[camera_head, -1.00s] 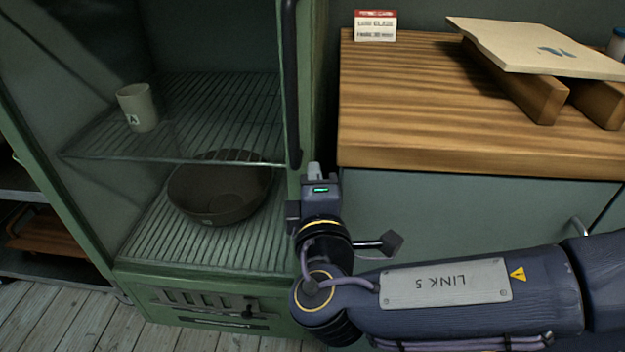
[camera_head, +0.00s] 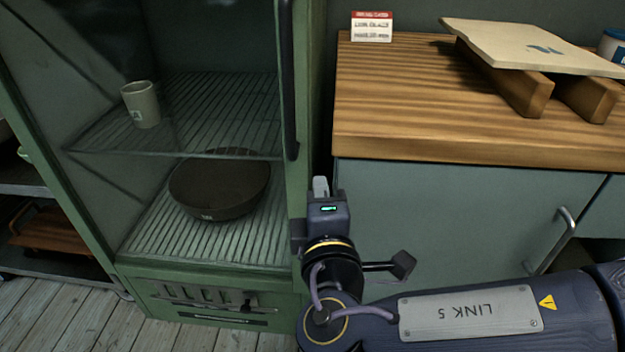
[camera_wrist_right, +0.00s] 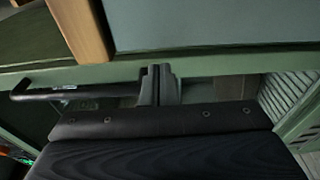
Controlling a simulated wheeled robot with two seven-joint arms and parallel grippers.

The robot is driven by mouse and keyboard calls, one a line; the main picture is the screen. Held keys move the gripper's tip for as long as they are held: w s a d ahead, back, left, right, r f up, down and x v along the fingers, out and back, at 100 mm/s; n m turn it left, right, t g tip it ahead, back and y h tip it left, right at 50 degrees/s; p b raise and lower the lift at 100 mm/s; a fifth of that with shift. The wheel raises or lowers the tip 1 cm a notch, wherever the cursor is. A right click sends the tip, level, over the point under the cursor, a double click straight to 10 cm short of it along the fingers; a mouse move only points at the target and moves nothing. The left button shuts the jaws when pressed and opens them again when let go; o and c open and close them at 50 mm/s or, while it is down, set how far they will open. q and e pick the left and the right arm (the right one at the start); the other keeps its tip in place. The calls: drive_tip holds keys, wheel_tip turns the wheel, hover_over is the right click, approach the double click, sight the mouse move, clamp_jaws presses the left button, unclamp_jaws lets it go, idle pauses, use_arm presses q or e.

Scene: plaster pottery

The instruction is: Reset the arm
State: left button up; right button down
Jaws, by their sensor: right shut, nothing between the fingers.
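My right gripper (camera_head: 321,188) is in front of the gap between the green cabinet (camera_head: 213,309) and the wooden counter (camera_head: 480,140). Its fingers are together with nothing between them. My right arm comes in from the lower right. In the right wrist view the gripper fingers (camera_wrist_right: 158,85) point toward the green frame and a dark handle bar. My left gripper is in neither view.
The cabinet holds a cup (camera_head: 141,104) on its upper wire shelf and a dark bowl (camera_head: 220,188) below. Its door handle (camera_head: 286,80) is dark and vertical. A small card (camera_head: 372,27) and a board (camera_head: 535,46) on wooden blocks sit on the counter.

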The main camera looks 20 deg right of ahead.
drive_tip(key=s+d+p, duration=0.2)
drive_tip(key=s, duration=0.5)
drive_tip(key=shift+s+d, duration=0.15)
drive_tip(key=shift+d, duration=0.15)
